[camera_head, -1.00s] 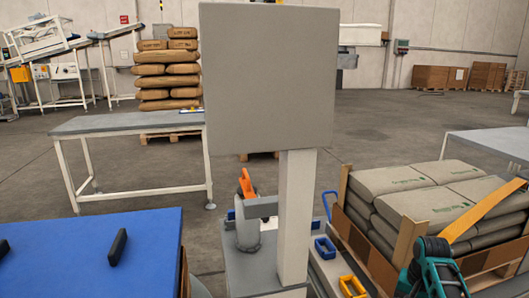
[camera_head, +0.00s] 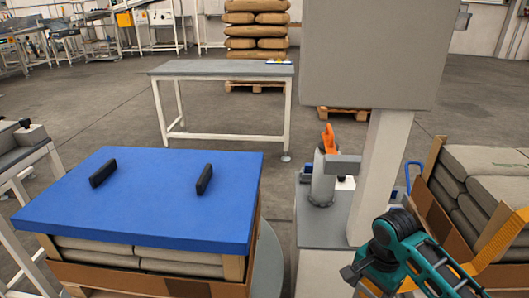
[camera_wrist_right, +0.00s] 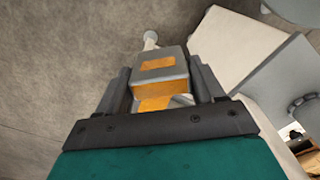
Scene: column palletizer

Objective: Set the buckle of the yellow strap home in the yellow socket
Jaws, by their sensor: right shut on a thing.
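The yellow strap (camera_head: 500,238) shows at the right edge of the head view as a slanting band beside the crate of sacks. In the right wrist view my right gripper (camera_wrist_right: 162,84) is shut on the strap's buckle (camera_wrist_right: 174,52), a grey block with yellow-orange faces. A piece of the yellow strap (camera_wrist_right: 153,104) shows at the buckle's near side, between the fingers. The buckle is held up, apart from any socket that I can see. The yellow socket is not visible now. In the head view my teal right arm covers the lower right. My left gripper is out of view.
A grey post with a large panel (camera_head: 368,50) stands right of centre, an obstacle by my right arm. Beside it is a grey canister with an orange handle (camera_head: 328,140). A blue-covered pallet (camera_head: 150,205) stands left, a crate of sacks (camera_head: 437,185) right.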

